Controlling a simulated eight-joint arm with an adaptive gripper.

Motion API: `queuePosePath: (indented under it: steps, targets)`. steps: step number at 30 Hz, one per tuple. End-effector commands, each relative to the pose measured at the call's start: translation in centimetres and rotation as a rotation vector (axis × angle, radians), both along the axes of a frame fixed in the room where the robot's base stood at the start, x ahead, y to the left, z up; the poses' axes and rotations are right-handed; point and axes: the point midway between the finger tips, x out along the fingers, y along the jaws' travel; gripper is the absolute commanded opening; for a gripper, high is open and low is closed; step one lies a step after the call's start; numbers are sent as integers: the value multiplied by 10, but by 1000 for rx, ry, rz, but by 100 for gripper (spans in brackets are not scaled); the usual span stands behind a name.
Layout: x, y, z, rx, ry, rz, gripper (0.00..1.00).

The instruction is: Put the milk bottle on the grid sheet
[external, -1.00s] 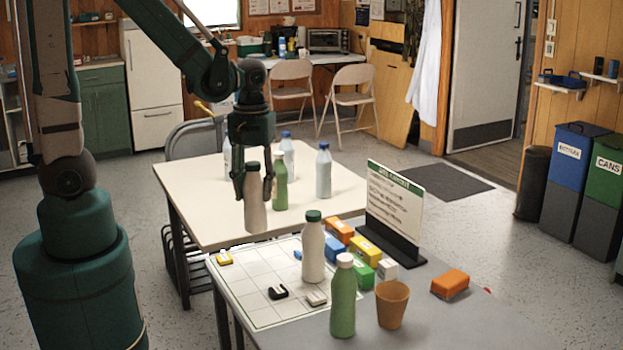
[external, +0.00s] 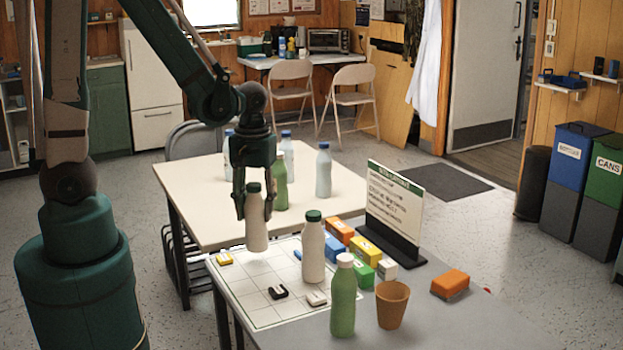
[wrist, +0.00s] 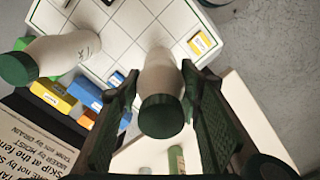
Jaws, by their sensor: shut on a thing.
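The milk bottle (external: 256,228), white with a dark green cap, is held upright or nearly so in my gripper (external: 254,208). In the wrist view the fingers of my gripper (wrist: 157,92) are on both sides of the milk bottle (wrist: 160,75). Its base is near the far edge of the white grid sheet (external: 258,277) and seems above the surface; the exact gap is hard to tell. A second white bottle with a green cap (external: 312,252) stands on the right part of the sheet and also shows in the wrist view (wrist: 62,52).
A yellow block (external: 224,258), a black piece (external: 278,292) and a pale piece (external: 316,298) lie on the sheet. A green bottle (external: 343,305), an orange cup (external: 392,304), several coloured boxes and a sign (external: 393,205) stand nearby. More bottles stand on the cream table (external: 205,195).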

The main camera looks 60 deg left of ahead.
Motion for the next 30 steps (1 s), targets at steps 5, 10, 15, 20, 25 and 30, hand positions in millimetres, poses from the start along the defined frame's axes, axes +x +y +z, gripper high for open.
queuePosePath:
  steps: [5,10,15,20,25,30]
  targets:
    - [0,0,0,0,0,0,19]
    - [0,0,-7,0,0,0,19]
    - [0,0,-22,0,0,0,19]
    - [0,0,-36,0,0,0,19]
    - [0,0,-42,0,0,0,19]
    - [0,0,-41,0,0,0,19]
